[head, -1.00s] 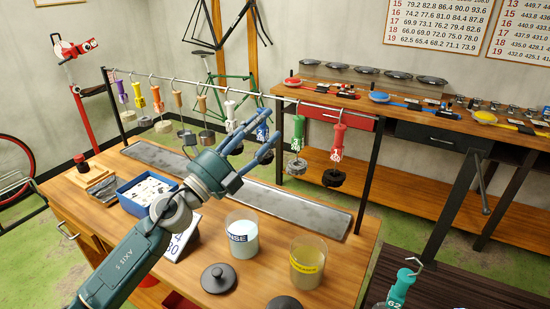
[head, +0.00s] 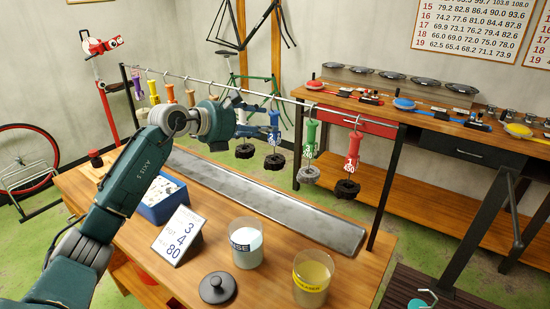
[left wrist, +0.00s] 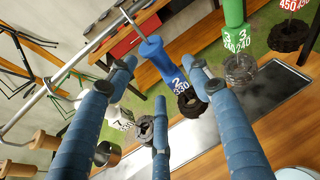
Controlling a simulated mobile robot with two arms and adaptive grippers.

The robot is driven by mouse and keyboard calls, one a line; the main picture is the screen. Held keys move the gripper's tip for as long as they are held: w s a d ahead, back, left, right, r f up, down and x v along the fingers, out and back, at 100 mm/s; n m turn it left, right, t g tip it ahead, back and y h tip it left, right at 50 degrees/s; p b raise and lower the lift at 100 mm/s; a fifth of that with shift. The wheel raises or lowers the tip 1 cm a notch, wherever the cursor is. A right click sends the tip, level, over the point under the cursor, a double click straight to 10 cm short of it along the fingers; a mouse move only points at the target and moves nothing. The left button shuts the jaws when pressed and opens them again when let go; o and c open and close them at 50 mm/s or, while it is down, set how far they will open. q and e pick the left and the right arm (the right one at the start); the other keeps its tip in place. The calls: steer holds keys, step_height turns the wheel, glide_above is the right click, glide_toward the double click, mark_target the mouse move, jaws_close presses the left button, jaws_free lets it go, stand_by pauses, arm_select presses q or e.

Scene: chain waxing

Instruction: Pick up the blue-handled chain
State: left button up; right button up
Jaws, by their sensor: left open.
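The blue handle (head: 274,120) hangs by a hook from the metal rail, with a dark coiled chain (head: 275,162) below it. In the left wrist view the blue handle (left wrist: 168,64) is tilted and shows a 2 and 330; its chain (left wrist: 190,104) hangs at the lower end. My left gripper (head: 258,114) is open at the left of the blue handle, just below rail height. In the left wrist view its three fingers (left wrist: 160,80) are spread, and the handle shows between the upper two. Whether they touch it cannot be told. My right gripper is not in view.
A green handle (head: 310,138) and a red handle (head: 353,150) hang to the right, others to the left. Below are a metal tray (head: 290,214), a white jar (head: 246,250), a yellow jar (head: 312,280), a lid (head: 217,289), a number sign (head: 178,236) and a blue box (head: 166,209).

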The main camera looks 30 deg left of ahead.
mark_target(272, 124)
arm_select(q)
steer(key=p+x, duration=0.2)
steer(key=x, duration=0.2)
steer(key=shift+w+d+r, duration=0.1)
steer(key=shift+w+d, duration=0.05)
steer(key=shift+w, duration=0.05)
steer(key=shift+w+d+f, duration=0.15)
steer(key=shift+w+f, duration=0.15)
steer(key=shift+w, duration=0.15)
steer(key=shift+s, duration=0.1)
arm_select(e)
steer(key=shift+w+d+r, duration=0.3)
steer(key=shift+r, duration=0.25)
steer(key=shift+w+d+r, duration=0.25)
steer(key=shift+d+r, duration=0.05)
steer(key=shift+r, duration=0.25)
arm_select(q)
jaws_close()
steer(key=shift+r, duration=0.15)
